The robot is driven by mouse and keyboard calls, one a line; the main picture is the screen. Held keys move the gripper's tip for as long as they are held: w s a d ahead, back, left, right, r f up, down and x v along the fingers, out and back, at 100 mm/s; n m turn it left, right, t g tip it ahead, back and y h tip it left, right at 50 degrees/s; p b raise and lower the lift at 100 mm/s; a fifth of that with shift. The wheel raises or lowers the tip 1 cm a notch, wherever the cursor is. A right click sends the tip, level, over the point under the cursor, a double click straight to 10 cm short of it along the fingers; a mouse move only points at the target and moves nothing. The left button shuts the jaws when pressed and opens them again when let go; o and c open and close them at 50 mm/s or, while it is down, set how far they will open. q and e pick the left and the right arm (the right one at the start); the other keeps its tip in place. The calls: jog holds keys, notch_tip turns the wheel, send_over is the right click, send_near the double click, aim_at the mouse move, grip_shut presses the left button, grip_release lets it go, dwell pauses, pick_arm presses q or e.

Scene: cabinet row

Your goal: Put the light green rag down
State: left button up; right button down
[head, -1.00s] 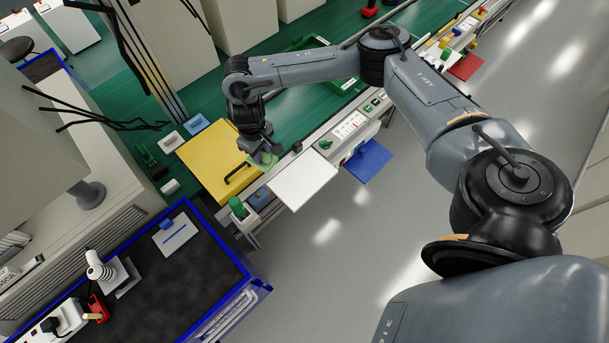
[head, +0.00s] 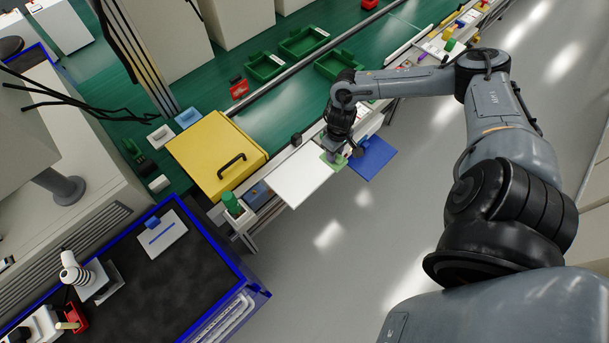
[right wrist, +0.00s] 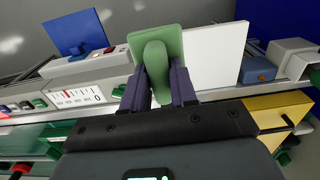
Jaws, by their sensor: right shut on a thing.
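The light green rag (head: 333,161) is in my right gripper (head: 342,157), at the right end of the white panel in the head view. In the right wrist view the rag (right wrist: 155,42) looks like a flat green plate with a rounded raised grip, and the two fingers of my right gripper (right wrist: 158,84) are closed on that grip. The white panel (head: 300,174) is beside the rag; I cannot tell whether they touch. The white panel also shows in the right wrist view (right wrist: 213,53). My left gripper is not in view.
A yellow box with a black handle (head: 212,150) stands left of the white panel. A blue panel (head: 372,158) juts out to the right. Green trays (head: 303,41) lie on the green bench behind. A dark cart with blue edges (head: 150,285) is at the lower left. Grey floor lies in front.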

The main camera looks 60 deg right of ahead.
jog(key=shift+s+f, duration=0.5)
jog(key=shift+f, duration=0.25)
jog(key=w+a+f+b, duration=0.1)
jog(key=w+f, duration=0.1)
jog(key=w, duration=0.1)
jog(key=w+a+f+b, duration=0.1)
jog(key=w+f, duration=0.1)
jog(key=w, duration=0.2)
jog(key=w+a+f, duration=0.1)
jog(key=w+f, duration=0.2)
jog(key=shift+w+b, duration=0.3)
jog(key=shift+b, duration=0.1)
jog(key=shift+f+b, duration=0.45)
jog(key=shift+f, duration=1.6)
jog(key=shift+f, duration=0.15)
jog(key=c, duration=0.9)
grip_release()
